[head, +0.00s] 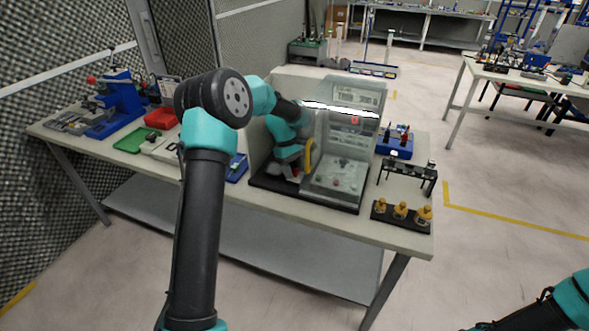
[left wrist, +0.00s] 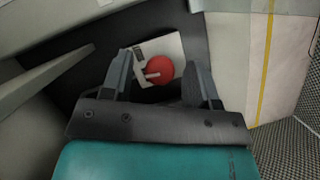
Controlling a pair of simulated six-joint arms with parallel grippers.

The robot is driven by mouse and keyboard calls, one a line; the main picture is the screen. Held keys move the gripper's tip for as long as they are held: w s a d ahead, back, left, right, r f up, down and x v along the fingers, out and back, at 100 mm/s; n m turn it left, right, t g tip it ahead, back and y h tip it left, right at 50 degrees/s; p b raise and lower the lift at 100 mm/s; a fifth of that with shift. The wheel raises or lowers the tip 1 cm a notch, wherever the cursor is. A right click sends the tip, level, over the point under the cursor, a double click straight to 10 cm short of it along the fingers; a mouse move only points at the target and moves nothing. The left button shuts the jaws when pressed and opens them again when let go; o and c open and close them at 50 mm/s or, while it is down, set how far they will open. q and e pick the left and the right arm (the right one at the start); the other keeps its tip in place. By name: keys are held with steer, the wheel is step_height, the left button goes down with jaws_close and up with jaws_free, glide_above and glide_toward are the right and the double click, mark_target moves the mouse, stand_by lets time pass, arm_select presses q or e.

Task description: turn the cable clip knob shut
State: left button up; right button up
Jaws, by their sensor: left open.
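A round red knob (left wrist: 159,68) with a pale pointer bar sits on a small white block in the left wrist view. My left gripper (left wrist: 164,62) is open, with one finger on each side of the knob. Gaps show between the fingers and the knob, so it is not gripped. In the head view my left gripper (head: 290,168) reaches down inside the clear-walled enclosure (head: 340,140) on the bench, and the arm hides most of the knob's spot. My right arm shows only at the lower right corner; its gripper is out of view.
The enclosure's clear panels and yellow handle (head: 309,155) stand close beside my left gripper. Brass-coloured parts on a black strip (head: 400,212) and a black rack (head: 408,175) are to the right. A blue vise (head: 118,105), green tray (head: 133,140) and red bin (head: 160,118) are left.

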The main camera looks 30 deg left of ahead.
arm_select(q)
steer(key=v, duration=1.7)
steer(key=shift+r, duration=0.2)
steer(key=shift+a, duration=0.1)
steer(key=s+d+f+n, duration=0.1)
steer(key=f, duration=0.2)
steer(key=d+f+n+t, duration=0.1)
steer(key=f+n, duration=0.1)
steer(key=f, duration=0.1)
steer(key=s+d+f+n+t, duration=0.1)
steer(key=f+n, duration=0.1)
steer(key=f, duration=0.1)
steer(key=shift+s+d+f, duration=0.1)
steer(key=shift+s+d, duration=0.1)
steer(key=shift+s, duration=0.1)
steer(key=shift+x, duration=3.8)
